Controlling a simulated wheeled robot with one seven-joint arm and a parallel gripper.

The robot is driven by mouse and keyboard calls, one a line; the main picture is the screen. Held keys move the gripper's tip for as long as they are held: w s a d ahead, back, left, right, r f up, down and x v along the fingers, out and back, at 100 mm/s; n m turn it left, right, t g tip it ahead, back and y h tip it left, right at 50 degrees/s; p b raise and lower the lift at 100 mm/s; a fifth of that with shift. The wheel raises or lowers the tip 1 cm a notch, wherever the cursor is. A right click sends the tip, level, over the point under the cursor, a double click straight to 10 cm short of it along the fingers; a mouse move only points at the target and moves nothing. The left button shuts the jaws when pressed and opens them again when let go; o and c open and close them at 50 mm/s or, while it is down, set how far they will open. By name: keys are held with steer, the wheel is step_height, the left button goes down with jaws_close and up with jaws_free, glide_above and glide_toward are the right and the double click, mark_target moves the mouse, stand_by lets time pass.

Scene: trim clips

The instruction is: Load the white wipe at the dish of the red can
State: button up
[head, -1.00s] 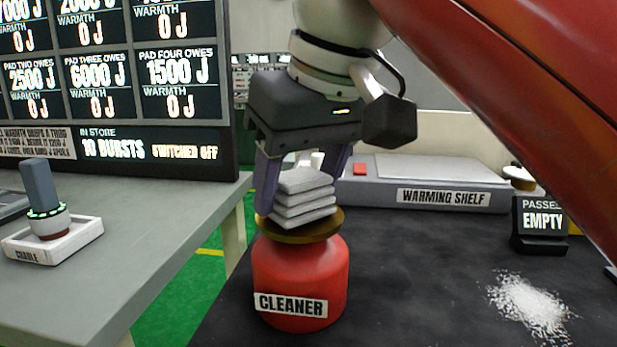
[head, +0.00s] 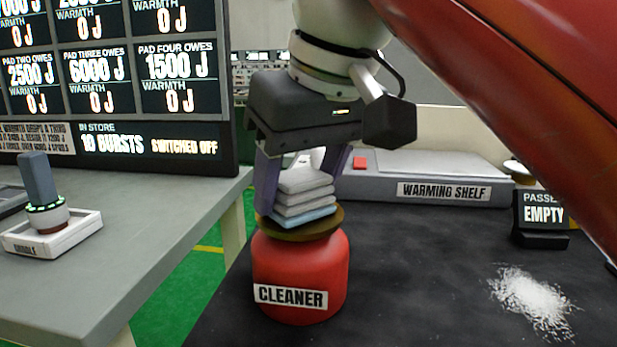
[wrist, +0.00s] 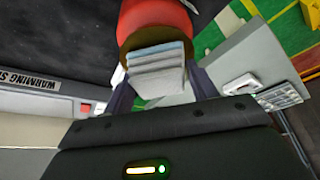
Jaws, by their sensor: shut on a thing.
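The red can (head: 300,270), labelled CLEANER, stands upright on the dark table, with a brown-gold dish (head: 296,235) on top. The white wipe (head: 304,183) is a folded pad in several layers. Its lowest layer is pale blue and rests at the dish. My gripper (head: 297,198) points down over the can and is shut on the wipe, a finger on each side. In the wrist view the wipe (wrist: 156,68) sits between the fingers against the dish, its far edge pale blue. The dish's inside is mostly hidden under the wipe.
White powder (head: 532,301) lies on the dark table at right. A warming shelf (head: 420,188) stands behind, beside a sign reading EMPTY (head: 543,215). A cradle (head: 60,238) holding a grey-handled tool is on the grey bench at left, before a display board (head: 110,90).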

step_height(320, 180, up, 3)
steer(key=p, duration=0.2)
steer(key=shift+f+p, duration=0.2)
steer(key=shift+p, duration=0.2)
steer(key=shift+r, duration=2.2)
